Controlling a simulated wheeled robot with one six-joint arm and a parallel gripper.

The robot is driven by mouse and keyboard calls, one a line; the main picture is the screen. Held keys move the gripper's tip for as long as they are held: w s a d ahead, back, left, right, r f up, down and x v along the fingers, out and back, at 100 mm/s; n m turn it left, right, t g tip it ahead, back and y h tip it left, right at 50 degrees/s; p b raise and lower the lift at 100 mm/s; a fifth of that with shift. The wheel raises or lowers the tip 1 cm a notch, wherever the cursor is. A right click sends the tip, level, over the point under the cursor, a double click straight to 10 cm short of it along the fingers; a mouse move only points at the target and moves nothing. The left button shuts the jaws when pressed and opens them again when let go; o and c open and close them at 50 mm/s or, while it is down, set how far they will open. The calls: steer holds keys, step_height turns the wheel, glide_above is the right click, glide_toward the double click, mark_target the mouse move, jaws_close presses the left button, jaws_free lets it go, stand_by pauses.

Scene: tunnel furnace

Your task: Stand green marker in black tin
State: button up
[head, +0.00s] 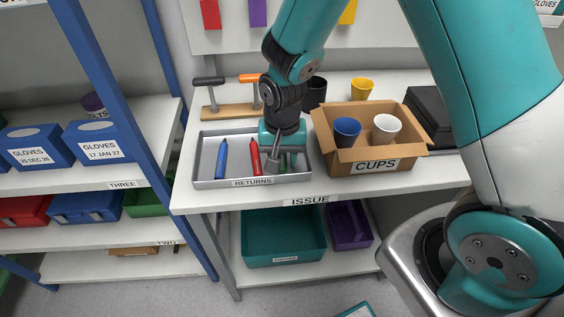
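My gripper (283,162) points down into the right part of the grey tray labelled RETURNS (210,185). Its fingers are low in the tray, just right of a red marker (255,158). A blue marker (221,160) lies farther left in the tray. I do not make out a green marker; the gripper hides part of the tray. I cannot tell whether the fingers are open or shut, or whether they hold anything. A black tin (317,91) stands behind the arm on the table, left of the yellow cup, partly hidden by my arm.
A cardboard box labelled CUPS (350,160), with a blue cup (346,130) and a white cup (386,127), stands right of the tray. A yellow cup (362,88) stands behind it. A black case (432,115) is at right.

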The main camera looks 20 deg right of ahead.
steer(key=shift+f, duration=0.3)
jaws_close()
stand_by(1.0)
step_height(320, 180, up, 12)
steer(key=p, duration=1)
